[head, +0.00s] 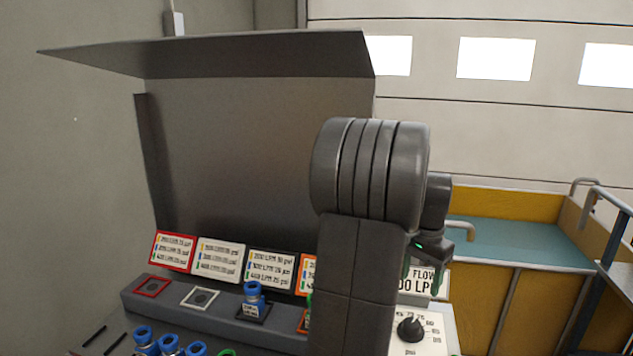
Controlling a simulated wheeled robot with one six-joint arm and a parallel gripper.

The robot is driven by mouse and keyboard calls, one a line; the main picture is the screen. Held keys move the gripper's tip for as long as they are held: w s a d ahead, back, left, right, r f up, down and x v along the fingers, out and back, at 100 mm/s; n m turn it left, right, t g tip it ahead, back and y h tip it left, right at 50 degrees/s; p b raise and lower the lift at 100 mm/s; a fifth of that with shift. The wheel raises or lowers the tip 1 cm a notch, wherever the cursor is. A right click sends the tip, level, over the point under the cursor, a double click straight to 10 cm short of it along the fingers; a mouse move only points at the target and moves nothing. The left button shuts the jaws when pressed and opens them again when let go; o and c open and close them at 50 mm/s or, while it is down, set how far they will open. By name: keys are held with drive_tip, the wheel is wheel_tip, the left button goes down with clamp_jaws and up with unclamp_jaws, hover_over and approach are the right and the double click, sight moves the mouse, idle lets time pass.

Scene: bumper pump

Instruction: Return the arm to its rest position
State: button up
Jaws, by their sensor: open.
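My arm, dark grey and jointed, rises in the middle right of the head view, with a large ribbed joint in front of the grey panel. My gripper (422,274) shows partly to the right of the arm, pointing down, with green on its fingers. It is open and I see nothing between the fingers.
A grey hooded panel (250,140) stands behind a ledge with coloured square pads, such as a red one (152,287). A blue fitting (253,296) stands on the ledge; several more (170,344) are at the front. A yellow tank (500,280) and railing (606,250) are at right.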

sight(412, 323)
wheel_tip(412, 323, down, 13)
drive_tip(key=shift+s+f, duration=0.1)
drive_tip(key=shift+r+n, duration=0.2)
drive_tip(key=shift+n, duration=1.1)
drive_tip(key=n, duration=1.1)
drive_tip(key=shift+n, duration=0.4)
drive_tip(key=n, duration=0.5)
drive_tip(key=shift+r, duration=0.1)
